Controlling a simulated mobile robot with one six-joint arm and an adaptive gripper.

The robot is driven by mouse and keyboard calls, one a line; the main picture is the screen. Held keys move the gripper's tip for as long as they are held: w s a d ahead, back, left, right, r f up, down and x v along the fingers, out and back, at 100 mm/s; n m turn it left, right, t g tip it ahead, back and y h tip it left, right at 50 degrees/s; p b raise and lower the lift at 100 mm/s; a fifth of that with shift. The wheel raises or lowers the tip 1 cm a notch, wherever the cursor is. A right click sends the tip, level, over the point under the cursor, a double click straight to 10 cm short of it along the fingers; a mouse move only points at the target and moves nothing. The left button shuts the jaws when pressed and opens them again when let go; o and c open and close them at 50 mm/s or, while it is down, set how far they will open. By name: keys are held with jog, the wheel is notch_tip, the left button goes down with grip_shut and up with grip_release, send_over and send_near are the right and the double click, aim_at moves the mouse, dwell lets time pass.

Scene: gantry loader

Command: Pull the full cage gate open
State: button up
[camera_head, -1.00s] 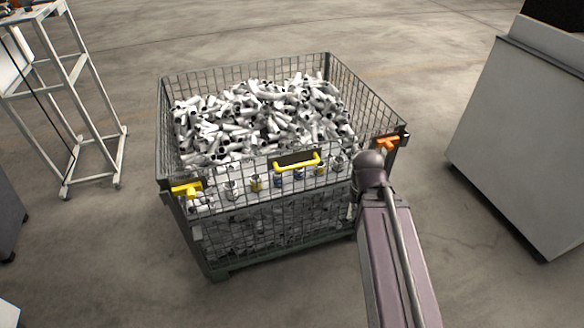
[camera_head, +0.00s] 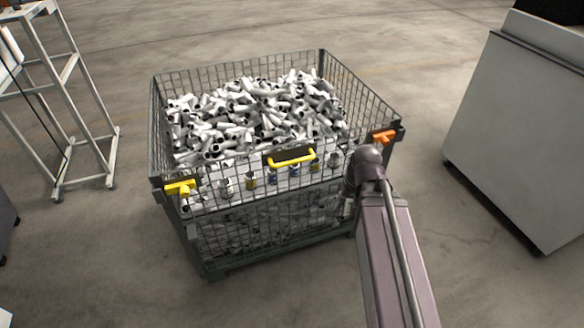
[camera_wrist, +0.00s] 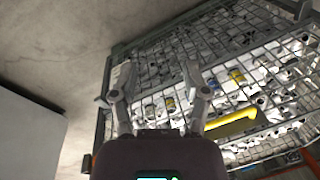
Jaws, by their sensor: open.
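The wire cage (camera_head: 155,120) is full of white and grey pipe fittings (camera_head: 255,110). Its front gate panel (camera_head: 235,200) stands upright, apparently closed, with a yellow handle (camera_head: 292,162) at its top middle. A yellow latch (camera_head: 180,187) sits at the left front corner and an orange latch (camera_head: 384,136) at the right. In the wrist view, my gripper (camera_wrist: 157,84) is open and empty, its fingers spread in front of the mesh. The yellow handle (camera_wrist: 232,124) lies right of the fingers, apart from them. In the head view my arm hides the gripper.
A grey cabinet (camera_head: 520,130) stands to the right, with free floor between it and the cage. A white frame stand (camera_head: 85,110) is at the left. The concrete floor in front of the cage (camera_head: 280,290) is clear.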

jog(key=w+a+f+m+t+y+b, duration=0.2)
jog(key=w+a+f+y+b, duration=0.3)
jog(key=w+b, duration=0.4)
jog(key=m+t+y+b, duration=0.4)
jog(key=y+b, duration=0.3)
jog(key=b, duration=0.2)
send_near(293, 162)
notch_tip(293, 162, down, 2)
jog(key=s+d, duration=0.2)
jog(key=d, duration=0.1)
jog(key=shift+w+d+r+y, duration=0.35)
jog(key=shift+w+r+y, duration=0.1)
jog(key=shift+w+y, duration=0.2)
jog(key=shift+a, duration=0.1)
jog(key=shift+b+x, duration=1.1)
jog(key=shift+x, duration=5.75)
jog(key=shift+w, duration=0.1)
grip_shut()
